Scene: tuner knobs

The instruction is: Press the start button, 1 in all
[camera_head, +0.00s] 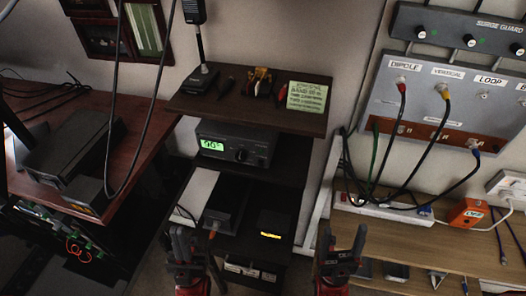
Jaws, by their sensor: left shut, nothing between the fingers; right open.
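A dark tuner box (262,147) with a lit green display (212,145) and a round knob (241,155) sits on the middle shelf of the rack. Smaller controls on its front are too small to tell apart, and I cannot make out which one is the start button. My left gripper (187,238) is shut and empty, low in front of the rack, below and left of the tuner. My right gripper (341,244) is open and empty, low and to the right of the rack. Neither gripper touches the tuner.
A lower shelf holds a dark box (225,207) and a small box with a yellow light (272,226). A microphone stand (200,78) and a green note (307,96) are on the top shelf (225,110). Cables hang from the antenna panel (450,100) at right. A desk (130,140) stands left.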

